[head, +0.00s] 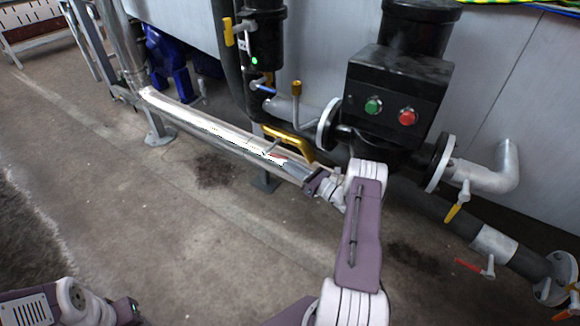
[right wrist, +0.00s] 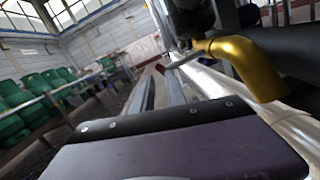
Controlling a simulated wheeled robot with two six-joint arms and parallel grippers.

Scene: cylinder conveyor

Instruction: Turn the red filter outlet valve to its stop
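A small red lever part (head: 278,156) shows at the fingertips of my right gripper (head: 285,163), beside the bright pipe and below a yellow bent handle (head: 290,142). Another red lever (head: 468,266) sits on a white valve at the lower right, away from the gripper. Of my left arm, only part shows at the bottom left; its gripper is out of frame.
The bright pipe (head: 215,128) runs low across the floor. A black box (head: 395,95) with green and red buttons stands behind my right arm. A yellow lever (head: 457,206) hangs at right. The floor (head: 200,240) at left is clear.

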